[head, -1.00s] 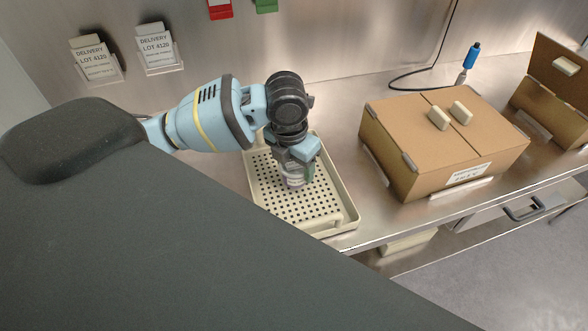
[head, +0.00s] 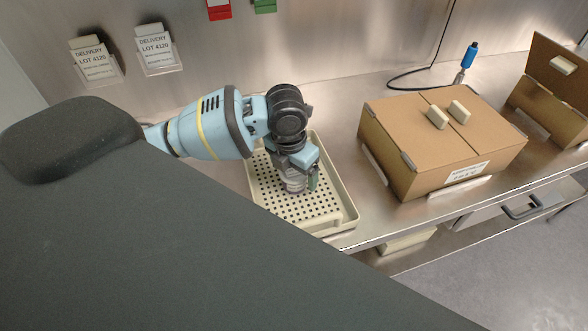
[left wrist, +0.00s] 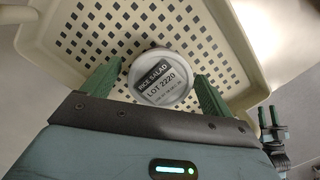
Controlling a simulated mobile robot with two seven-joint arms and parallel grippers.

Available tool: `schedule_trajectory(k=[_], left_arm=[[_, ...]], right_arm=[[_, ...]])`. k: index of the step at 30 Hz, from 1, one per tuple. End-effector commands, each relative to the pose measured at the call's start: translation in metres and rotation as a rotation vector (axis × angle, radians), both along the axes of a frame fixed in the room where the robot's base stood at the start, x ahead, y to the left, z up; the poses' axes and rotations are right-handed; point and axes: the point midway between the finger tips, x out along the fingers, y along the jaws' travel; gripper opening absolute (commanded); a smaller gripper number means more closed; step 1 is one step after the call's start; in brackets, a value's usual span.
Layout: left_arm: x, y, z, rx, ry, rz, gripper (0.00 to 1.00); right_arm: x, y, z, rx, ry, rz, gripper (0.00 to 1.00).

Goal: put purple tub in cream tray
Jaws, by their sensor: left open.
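The cream tray (head: 340,226) has a perforated floor and lies on the steel counter. The purple tub (head: 295,186) is inside the tray, on its perforated floor, and looks upright. In the left wrist view the tub's round lid (left wrist: 161,76) carries a label reading RICE SALAD, LOT 2220. My left gripper (left wrist: 158,74) points down over the tub, open, with one green finger on each side of it. In the head view the left gripper (head: 299,178) covers part of the tub.
A closed cardboard box (head: 440,145) with cream blocks on top stands right of the tray. Another cardboard box (head: 555,95) is at the far right. A cable with a blue plug (head: 469,56) lies at the back. Label holders are on the back wall.

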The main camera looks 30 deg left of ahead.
Motion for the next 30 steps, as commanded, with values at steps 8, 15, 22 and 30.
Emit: schedule_trajectory(k=[8,15,22,30], left_arm=[[-0.002,0.001,0.029,0.001,-0.004,0.0,0.86],[-0.008,0.001,0.079,0.0,-0.006,-0.001,0.86],[-0.013,0.001,0.111,0.0,-0.003,-0.001,0.86],[-0.014,0.002,0.122,0.0,0.0,0.0,0.86]], right_arm=[[-0.004,0.0,-0.004,0.0,0.012,0.0,0.36],[-0.002,0.0,-0.003,0.0,0.007,0.0,0.36],[-0.002,0.0,-0.002,0.001,0.007,0.001,0.36],[-0.002,0.001,-0.002,0.002,0.006,0.0,0.36]])
